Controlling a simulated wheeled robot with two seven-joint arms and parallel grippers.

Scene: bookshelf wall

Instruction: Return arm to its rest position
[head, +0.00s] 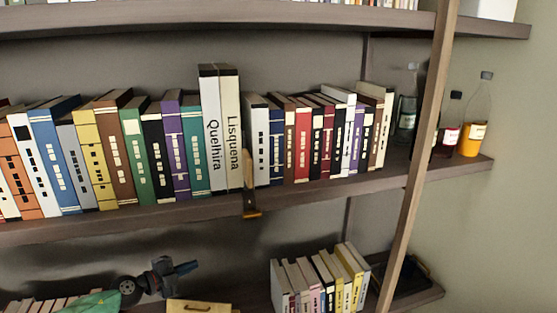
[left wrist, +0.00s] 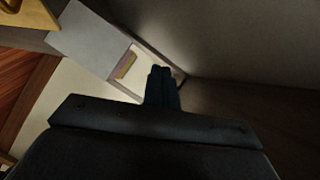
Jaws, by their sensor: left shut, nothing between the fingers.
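My left gripper (head: 182,268) is low in the head view, in front of the lower shelf area and below the long row of books. It is shut and empty. Its dark fingers also show together in the left wrist view (left wrist: 161,72). Part of my left arm shows beside it at the lower left. It appears apart from the books and shelves. My right gripper is not in view.
The middle shelf (head: 330,192) holds a long row of books, with two tall white ones, Quelhira (head: 211,140) and Lisquena (head: 231,140), near the middle. Bottles (head: 471,138) stand at its right end. Lower books (head: 318,285) and a wooden box (head: 200,307) are nearby.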

